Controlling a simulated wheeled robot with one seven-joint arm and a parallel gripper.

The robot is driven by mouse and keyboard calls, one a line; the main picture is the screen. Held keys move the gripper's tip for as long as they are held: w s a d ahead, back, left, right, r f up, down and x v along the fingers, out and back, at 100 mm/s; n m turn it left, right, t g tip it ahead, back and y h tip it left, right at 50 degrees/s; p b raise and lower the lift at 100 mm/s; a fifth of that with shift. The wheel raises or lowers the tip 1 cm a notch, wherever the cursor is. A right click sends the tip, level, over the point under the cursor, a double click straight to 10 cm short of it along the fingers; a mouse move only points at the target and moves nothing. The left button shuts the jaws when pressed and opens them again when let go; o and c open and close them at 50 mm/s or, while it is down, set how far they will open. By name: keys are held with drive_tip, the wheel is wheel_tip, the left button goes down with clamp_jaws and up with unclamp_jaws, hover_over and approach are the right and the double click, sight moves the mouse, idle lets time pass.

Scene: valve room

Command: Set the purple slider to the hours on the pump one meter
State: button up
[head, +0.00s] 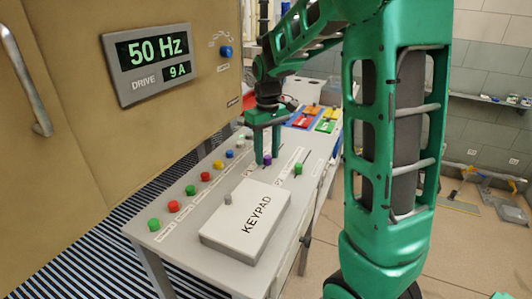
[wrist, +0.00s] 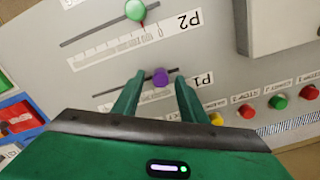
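The purple slider (wrist: 160,77) is a round knob on a dark slot labelled P1 in the wrist view. It also shows in the head view (head: 267,159) on the grey console. My gripper (wrist: 159,80) is open, with one green finger on each side of the purple knob and gaps between. In the head view my gripper (head: 266,157) points down at the console. The P1 scale is mostly hidden by my fingers and its numbers cannot be read. No meter marked as pump one's is visible; a drive display (head: 152,62) reads 50 Hz and 9 A.
A green slider knob (wrist: 136,10) sits on the neighbouring P2 slot. A raised keypad box (head: 246,220) stands on the console's near part. A row of coloured buttons (head: 190,190) runs along the left side. A blue knob (head: 226,52) is beside the display.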

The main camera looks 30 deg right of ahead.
clamp_jaws()
drive_tip(key=shift+w+d, duration=0.6)
drive_tip(key=shift+d, duration=0.3)
drive_tip(key=shift+w+d, duration=0.6)
drive_tip(key=shift+d, duration=0.3)
unclamp_jaws()
wheel_tip(320, 180, up, 11)
drive_tip(key=shift+f, duration=0.15)
drive_tip(key=s+f+m, duration=0.2)
drive_tip(key=s+f, duration=0.1)
drive_tip(key=s, duration=0.7)
drive_tip(key=s+f+m, duration=0.3)
drive_tip(key=s+f, duration=0.1)
drive_tip(key=s, duration=0.7)
drive_tip(key=s+f+m, duration=0.2)
drive_tip(key=s+f, duration=0.1)
drive_tip(key=s, duration=0.8)
drive_tip(key=shift+s+a+f+m, duration=0.2)
drive_tip(key=shift+a+f+m, duration=0.1)
